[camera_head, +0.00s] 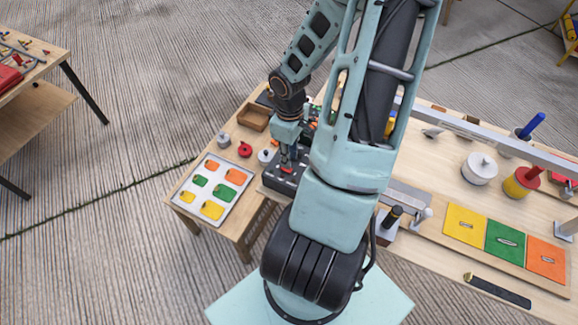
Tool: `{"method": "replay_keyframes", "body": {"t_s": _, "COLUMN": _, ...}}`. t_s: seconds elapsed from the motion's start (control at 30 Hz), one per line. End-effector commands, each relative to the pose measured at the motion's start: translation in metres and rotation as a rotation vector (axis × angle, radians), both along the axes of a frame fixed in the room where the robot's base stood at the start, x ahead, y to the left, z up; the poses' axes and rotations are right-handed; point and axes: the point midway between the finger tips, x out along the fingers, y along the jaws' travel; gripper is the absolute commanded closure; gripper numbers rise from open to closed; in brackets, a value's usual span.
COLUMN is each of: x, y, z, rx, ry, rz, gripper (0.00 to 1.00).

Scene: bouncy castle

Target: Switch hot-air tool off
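My gripper (288,160) points down over a dark box-shaped unit (274,183) at the front of the wooden table, left of my arm. The unit has small light marks on its top and may be the hot-air tool's station, but I cannot tell for sure. Something small and red shows at the fingertips; I cannot tell whether it is held, touched or only behind them. The finger gap is too small to make out. My arm hides the unit's right side and part of the table behind it. No switch can be made out.
A white board with orange, green and yellow patches (189,197) lies left of the unit. A wooden tray (244,117), a red knob-like piece (245,150) and grey-white pieces (223,140) stand nearby. Right of my arm are coloured panels (505,239), a white cylinder (479,170) and a long grey rail (490,140).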

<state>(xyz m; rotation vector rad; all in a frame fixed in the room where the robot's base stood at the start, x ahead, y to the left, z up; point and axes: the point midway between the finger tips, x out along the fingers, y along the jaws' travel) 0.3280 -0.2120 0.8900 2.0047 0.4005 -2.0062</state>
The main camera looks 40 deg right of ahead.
Motion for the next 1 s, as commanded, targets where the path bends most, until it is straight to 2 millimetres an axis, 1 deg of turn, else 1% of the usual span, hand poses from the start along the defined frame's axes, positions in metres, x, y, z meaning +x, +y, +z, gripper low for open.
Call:
{"method": "replay_keyframes", "body": {"t_s": 0.03, "x": 0.000, "y": 0.001, "z": -0.013, "rx": 0.003, "ry": 0.000, "rz": 0.002, "gripper": 0.78}}
{"method": "replay_keyframes", "body": {"t_s": 0.1, "x": 0.000, "y": 0.001, "z": -0.025, "rx": 0.001, "ry": 0.002, "rz": 0.002, "gripper": 0.78}}
{"method": "replay_keyframes", "body": {"t_s": 0.2, "x": 0.000, "y": 0.000, "z": -0.039, "rx": 0.001, "ry": -0.001, "rz": 0.000, "gripper": 0.78}}
{"method": "replay_keyframes", "body": {"t_s": 0.33, "x": 0.001, "y": 0.000, "z": -0.050, "rx": -0.001, "ry": -0.001, "rz": 0.000, "gripper": 0.78}}
{"method": "replay_keyframes", "body": {"t_s": 0.47, "x": 0.001, "y": 0.000, "z": -0.054, "rx": -0.001, "ry": -0.001, "rz": -0.001, "gripper": 0.78}}
{"method": "replay_keyframes", "body": {"t_s": 0.67, "x": 0.001, "y": 0.000, "z": -0.053, "rx": -0.001, "ry": -0.001, "rz": -0.002, "gripper": 0.78}}
{"method": "replay_keyframes", "body": {"t_s": 0.7, "x": 0.001, "y": 0.000, "z": -0.053, "rx": -0.001, "ry": -0.001, "rz": -0.002, "gripper": 0.79}}
{"method": "replay_keyframes", "body": {"t_s": 0.9, "x": 0.001, "y": 0.000, "z": -0.053, "rx": -0.001, "ry": -0.002, "rz": -0.002, "gripper": 1.00}}
{"method": "replay_keyframes", "body": {"t_s": 1.0, "x": 0.001, "y": -0.001, "z": -0.053, "rx": -0.001, "ry": -0.002, "rz": -0.002, "gripper": 1.00}}
